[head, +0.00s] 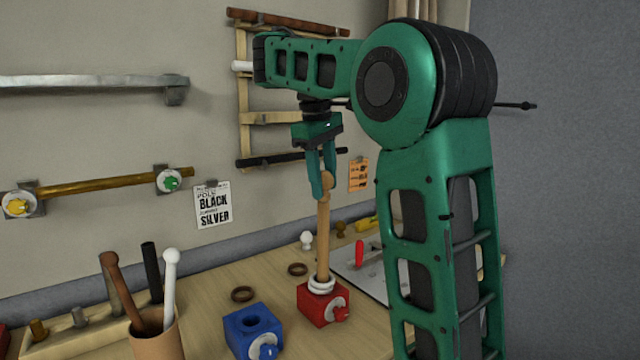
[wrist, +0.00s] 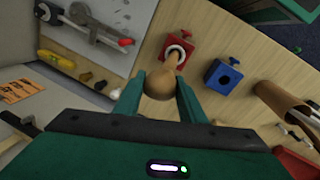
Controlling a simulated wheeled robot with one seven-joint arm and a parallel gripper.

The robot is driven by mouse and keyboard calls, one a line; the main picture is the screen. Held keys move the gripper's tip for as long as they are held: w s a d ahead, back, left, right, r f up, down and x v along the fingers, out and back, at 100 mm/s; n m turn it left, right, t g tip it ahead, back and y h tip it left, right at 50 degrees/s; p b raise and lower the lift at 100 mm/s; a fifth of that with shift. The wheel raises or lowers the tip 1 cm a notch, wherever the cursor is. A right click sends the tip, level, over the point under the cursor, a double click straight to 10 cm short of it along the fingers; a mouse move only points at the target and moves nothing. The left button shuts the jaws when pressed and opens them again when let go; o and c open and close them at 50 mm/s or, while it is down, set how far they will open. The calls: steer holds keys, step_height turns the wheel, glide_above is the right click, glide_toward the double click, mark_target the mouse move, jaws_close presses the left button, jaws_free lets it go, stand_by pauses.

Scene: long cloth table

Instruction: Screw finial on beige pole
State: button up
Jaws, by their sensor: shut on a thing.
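The beige pole (head: 322,235) stands nearly upright in the red clamp block (head: 318,304), with white rings (head: 321,285) around its foot. A light-brown wooden finial (head: 326,181) sits at the pole's top end. My gripper (head: 322,190) reaches down from above and is shut on the finial. In the wrist view the round finial (wrist: 159,84) lies between both fingertips, and the pole runs away below it to the red block (wrist: 178,50). The finial hides the joint with the pole in the wrist view, so I cannot tell how tightly it is seated.
A blue block (head: 252,330) with an empty hole stands left of the red one. Brown rings (head: 243,294) lie nearby. A cup (head: 156,338) holds a brown and a white pole. A white finial (head: 306,240) and a metal plate (head: 372,272) with a red-handled tool lie behind.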

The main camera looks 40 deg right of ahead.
steer(key=shift+d+m, duration=0.1)
steer(key=shift+m, duration=0.5)
steer(key=o, duration=1)
steer(key=shift+o, duration=0.2)
